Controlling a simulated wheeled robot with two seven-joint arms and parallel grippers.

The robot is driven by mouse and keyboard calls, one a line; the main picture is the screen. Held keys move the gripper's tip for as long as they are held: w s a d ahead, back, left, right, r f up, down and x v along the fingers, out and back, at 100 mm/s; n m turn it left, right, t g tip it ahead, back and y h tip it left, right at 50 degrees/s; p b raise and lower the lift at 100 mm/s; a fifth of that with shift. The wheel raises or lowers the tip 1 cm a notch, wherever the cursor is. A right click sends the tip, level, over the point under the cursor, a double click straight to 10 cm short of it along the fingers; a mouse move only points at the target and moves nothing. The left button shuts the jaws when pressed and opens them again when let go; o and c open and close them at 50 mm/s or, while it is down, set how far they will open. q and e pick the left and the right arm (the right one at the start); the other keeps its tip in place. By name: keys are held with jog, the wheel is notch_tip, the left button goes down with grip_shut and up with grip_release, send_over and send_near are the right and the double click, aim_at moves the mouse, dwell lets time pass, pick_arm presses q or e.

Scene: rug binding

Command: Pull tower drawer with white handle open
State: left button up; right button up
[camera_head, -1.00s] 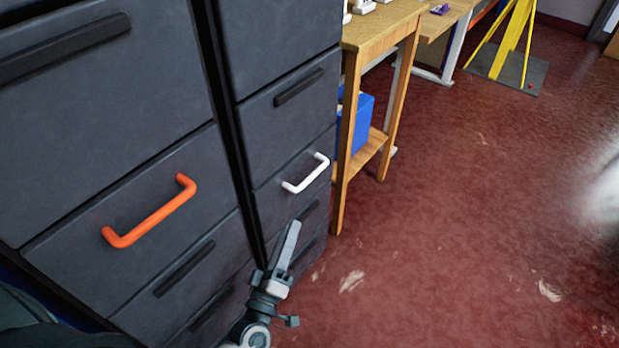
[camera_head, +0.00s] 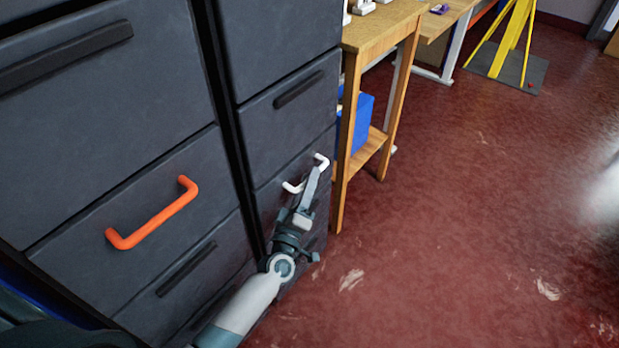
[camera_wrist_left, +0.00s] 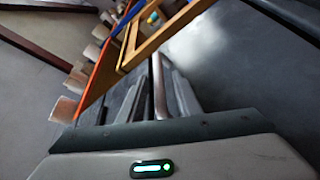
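The drawer with the white handle (camera_head: 268,203) is a dark grey front in the right-hand tower, and it looks closed. Its white handle (camera_head: 292,187) is a slanted bar, partly hidden behind my left gripper. My left gripper (camera_head: 314,173) reaches up from below, its fingers overlapping the handle in the head view. In the left wrist view a pale bar, apparently the handle (camera_wrist_left: 158,88), lies between the two fingers with gaps beside it, so the gripper looks open. Contact is unclear. My right gripper is not in view.
An orange handle (camera_head: 152,214) is on the neighbouring tower to the left. A wooden table (camera_head: 383,27) stands close to the right of the white-handled drawer, with a blue box (camera_head: 362,122) on its lower shelf. The red floor (camera_head: 460,220) to the right is open.

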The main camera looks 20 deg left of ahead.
pick_arm(q)
jog(key=shift+w+r, duration=0.1)
jog(key=shift+w, duration=0.35)
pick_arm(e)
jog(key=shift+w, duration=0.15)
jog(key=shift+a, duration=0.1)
pick_arm(q)
grip_shut()
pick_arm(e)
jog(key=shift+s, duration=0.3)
